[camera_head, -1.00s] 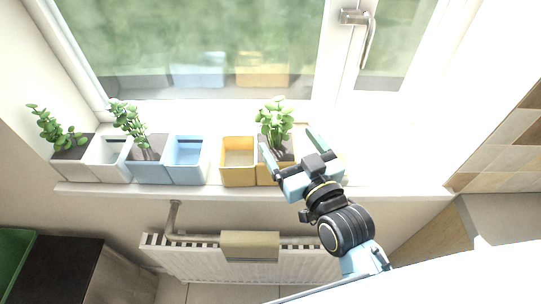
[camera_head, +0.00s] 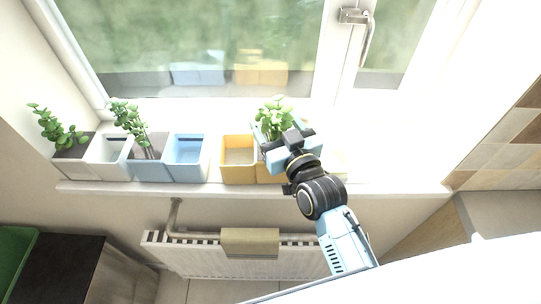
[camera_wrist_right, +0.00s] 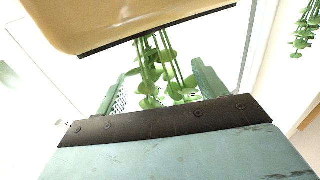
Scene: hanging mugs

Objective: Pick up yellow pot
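Two yellow pots stand side by side on the white windowsill. The left yellow pot (camera_head: 239,173) is empty. The right yellow pot (camera_head: 264,172) holds a leafy green plant (camera_head: 272,112) and is partly hidden by my right gripper (camera_head: 282,137). This gripper is over the planted pot, its fingers apart. In the right wrist view, the plant's stems (camera_wrist_right: 165,65) show between the two teal fingers (camera_wrist_right: 160,88), and a yellow pot's wall (camera_wrist_right: 130,22) fills the top. I cannot tell whether the fingers touch the pot. My left gripper is not in view.
Left on the windowsill (camera_head: 400,188) stand an empty blue pot (camera_head: 188,170), a planted blue pot (camera_head: 148,172), an empty white pot (camera_head: 110,168) and a planted white pot (camera_head: 72,168). The window is behind. The sill's right end is clear.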

